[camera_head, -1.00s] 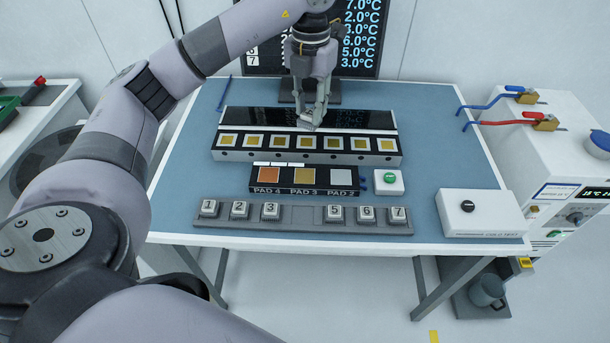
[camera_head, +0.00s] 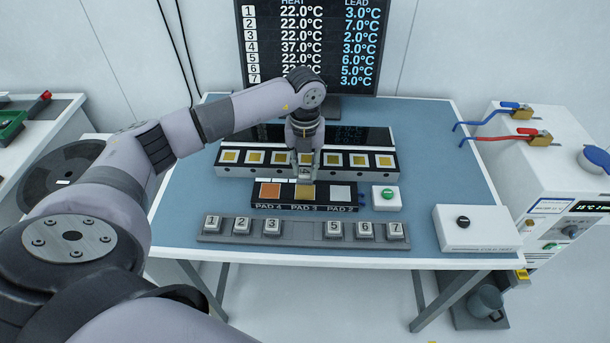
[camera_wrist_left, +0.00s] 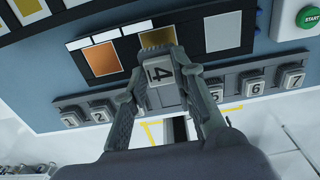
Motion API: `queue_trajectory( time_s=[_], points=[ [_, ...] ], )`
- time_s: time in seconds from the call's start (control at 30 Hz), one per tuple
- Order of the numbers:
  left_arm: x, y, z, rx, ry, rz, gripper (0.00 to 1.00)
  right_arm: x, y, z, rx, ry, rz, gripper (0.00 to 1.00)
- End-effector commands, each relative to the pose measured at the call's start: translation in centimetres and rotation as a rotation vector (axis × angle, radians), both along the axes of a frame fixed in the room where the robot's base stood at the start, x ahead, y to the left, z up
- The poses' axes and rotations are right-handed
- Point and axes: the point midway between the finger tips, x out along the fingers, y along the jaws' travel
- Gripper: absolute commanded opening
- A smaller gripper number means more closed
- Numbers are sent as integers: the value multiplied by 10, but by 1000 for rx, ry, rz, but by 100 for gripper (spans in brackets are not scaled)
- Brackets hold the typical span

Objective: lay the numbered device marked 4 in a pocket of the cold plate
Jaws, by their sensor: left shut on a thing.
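My left gripper (camera_head: 305,172) is shut on device 4 (camera_wrist_left: 158,75), a small pale block whose "4" faces up in the left wrist view. In the head view the gripper hangs over the gold pad of the black pad block (camera_head: 263,203), at the near edge of the long white block (camera_head: 250,172). That block has a row of gold square pockets and looks like the cold plate; the pockets I can see are empty. The gripper hides its middle. Whether device 4 touches the pad beneath, I cannot tell. My right gripper is not in view.
A grey rack (camera_head: 294,240) in front holds devices 1, 2, 3, 5, 6 and 7, with a gap between 3 and 5. A green start button (camera_head: 387,194) stands right of the pads. A white box (camera_head: 472,230) sits at the front right. A monitor (camera_head: 306,50) stands behind.

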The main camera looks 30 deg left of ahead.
Motion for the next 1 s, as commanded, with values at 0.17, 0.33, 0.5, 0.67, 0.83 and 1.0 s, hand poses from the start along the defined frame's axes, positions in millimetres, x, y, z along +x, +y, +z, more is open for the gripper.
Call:
queue_trajectory(
  time_s=[0.17, 0.33, 0.5, 0.67, 0.83, 1.0],
  points=[
    [0, 0, -15, 0, 1, 1, 4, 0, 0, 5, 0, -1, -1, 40],
    [0, -1, -40, -1, 2, 0, 4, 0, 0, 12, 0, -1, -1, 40],
    [0, 0, -53, 1, -1, 0, 4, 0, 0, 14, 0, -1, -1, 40],
    [0, 0, -53, 1, -1, 0, 4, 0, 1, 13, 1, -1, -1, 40],
    [0, 0, -58, 1, -1, 0, 4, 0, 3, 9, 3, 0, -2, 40],
    [0, 0, -56, 1, -1, 0, 34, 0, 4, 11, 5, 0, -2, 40]
  ],
)
